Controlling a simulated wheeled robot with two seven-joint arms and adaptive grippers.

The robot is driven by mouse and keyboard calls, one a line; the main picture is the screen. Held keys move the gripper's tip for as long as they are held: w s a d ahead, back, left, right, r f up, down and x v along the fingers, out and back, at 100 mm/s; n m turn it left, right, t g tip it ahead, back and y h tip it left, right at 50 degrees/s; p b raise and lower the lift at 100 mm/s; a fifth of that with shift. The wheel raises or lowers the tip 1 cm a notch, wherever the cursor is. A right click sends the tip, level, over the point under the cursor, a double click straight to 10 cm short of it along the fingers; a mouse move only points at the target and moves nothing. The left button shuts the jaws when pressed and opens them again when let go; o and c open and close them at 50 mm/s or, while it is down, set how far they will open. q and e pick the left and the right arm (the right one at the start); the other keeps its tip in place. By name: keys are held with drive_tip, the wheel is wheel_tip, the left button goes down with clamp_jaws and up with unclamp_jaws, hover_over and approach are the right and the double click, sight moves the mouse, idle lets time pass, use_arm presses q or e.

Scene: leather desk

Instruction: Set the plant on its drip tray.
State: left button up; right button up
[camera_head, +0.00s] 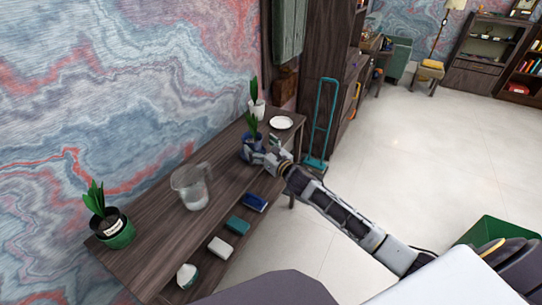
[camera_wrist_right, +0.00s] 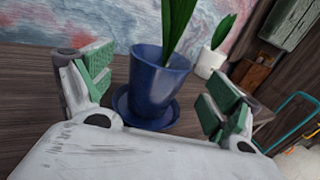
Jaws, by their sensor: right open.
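A plant with long green leaves stands in a dark blue pot (camera_head: 249,140) toward the far end of the wooden shelf table. In the right wrist view the blue pot (camera_wrist_right: 158,82) is seated in a round blue drip tray (camera_wrist_right: 127,104), whose rim shows around its base. My right gripper (camera_head: 265,155) is close in front of the pot. In the right wrist view its green-padded fingers (camera_wrist_right: 162,82) are spread open, one on each side of the pot, with gaps between them and it. My left gripper is not in view.
A glass pitcher (camera_head: 192,187) and a green-potted plant (camera_head: 118,233) stand nearer on the table (camera_head: 161,217). Several small items lie along the lower shelf.

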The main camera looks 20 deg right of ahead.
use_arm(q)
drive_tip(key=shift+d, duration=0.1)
use_arm(e)
drive_tip(key=v, duration=0.6)
drive_tip(key=shift+s, duration=0.3)
drive_tip(key=shift+d, duration=0.15)
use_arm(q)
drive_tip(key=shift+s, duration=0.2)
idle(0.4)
